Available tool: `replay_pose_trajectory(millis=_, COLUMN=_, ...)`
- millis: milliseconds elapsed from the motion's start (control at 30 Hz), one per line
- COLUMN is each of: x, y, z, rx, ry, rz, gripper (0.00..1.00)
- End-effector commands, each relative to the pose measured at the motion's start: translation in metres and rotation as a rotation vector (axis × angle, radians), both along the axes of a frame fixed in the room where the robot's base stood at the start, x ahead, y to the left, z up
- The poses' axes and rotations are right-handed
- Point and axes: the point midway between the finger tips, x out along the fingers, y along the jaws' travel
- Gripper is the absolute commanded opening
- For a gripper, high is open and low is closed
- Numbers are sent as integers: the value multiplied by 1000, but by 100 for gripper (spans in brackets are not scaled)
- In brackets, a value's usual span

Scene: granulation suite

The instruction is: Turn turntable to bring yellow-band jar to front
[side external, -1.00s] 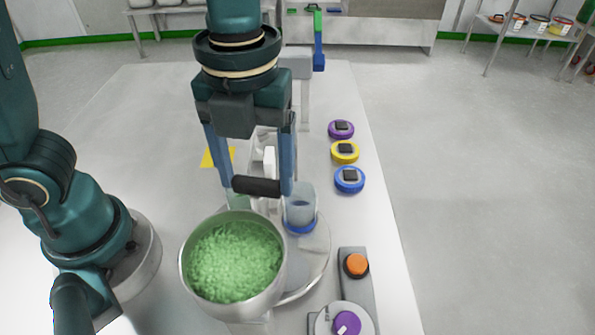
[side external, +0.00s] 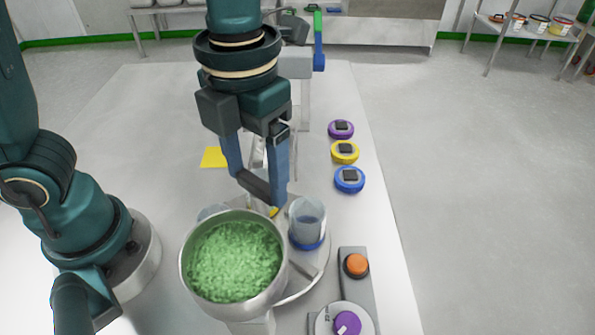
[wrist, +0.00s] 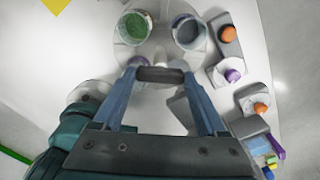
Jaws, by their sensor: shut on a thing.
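The pale round turntable (side external: 322,262) is partly hidden by a bowl in the side view. A clear jar with a blue band (side external: 307,242) stands upright at its right. A small yellow piece (side external: 273,211) shows behind the bowl rim, perhaps the yellow-band jar, mostly hidden. My gripper (side external: 262,192) is above the turntable, its blue fingers at both ends of a dark bar (side external: 253,184). The bar also shows between the fingertips in the wrist view (wrist: 160,75). Whether the bar joins the turntable is hidden.
A steel bowl of green granules (side external: 233,262) stands close in front. Purple (side external: 341,129), yellow (side external: 345,152) and blue (side external: 349,179) discs line the right table edge. An orange button (side external: 356,265) and purple knob (side external: 347,323) sit at front right. A yellow sheet (side external: 215,157) lies left.

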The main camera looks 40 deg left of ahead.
Motion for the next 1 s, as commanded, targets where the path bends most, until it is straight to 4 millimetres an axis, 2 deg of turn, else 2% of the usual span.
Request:
replay_pose_trajectory(millis=600, x=0, y=0, z=2, rx=-2, ry=-3, rz=-295, gripper=0)
replay_pose_trajectory(millis=1000, x=0, y=0, z=2, rx=-2, ry=-3, rz=-405, gripper=0)
